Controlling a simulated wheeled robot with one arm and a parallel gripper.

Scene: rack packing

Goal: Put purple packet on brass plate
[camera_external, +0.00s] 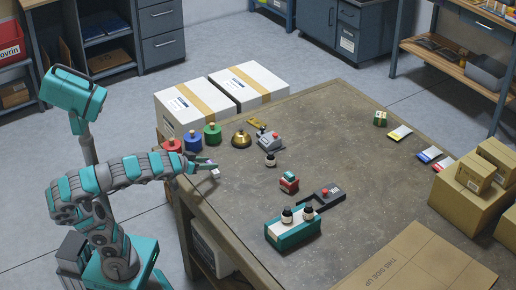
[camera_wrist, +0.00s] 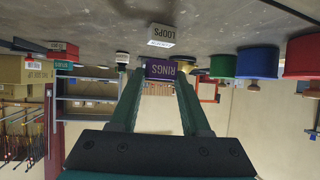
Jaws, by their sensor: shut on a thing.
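My gripper (camera_wrist: 160,72) is shut on a purple packet labelled RINGS (camera_wrist: 160,69), held between the fingertips. In the external view my gripper (camera_external: 208,164) is at the near left edge of the table, with only a small bit of purple showing. A white packet labelled LOOPS (camera_wrist: 161,36) is just beyond the purple one; it also shows beside the fingertips in the external view (camera_external: 215,173). A round brass piece with a raised middle (camera_external: 241,140) stands on the table up and right of my gripper. I cannot tell whether it is the brass plate.
Red (camera_external: 172,147), blue (camera_external: 193,140) and green (camera_external: 212,133) round pieces stand left of the brass piece. White boxes (camera_external: 188,108) stand behind.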

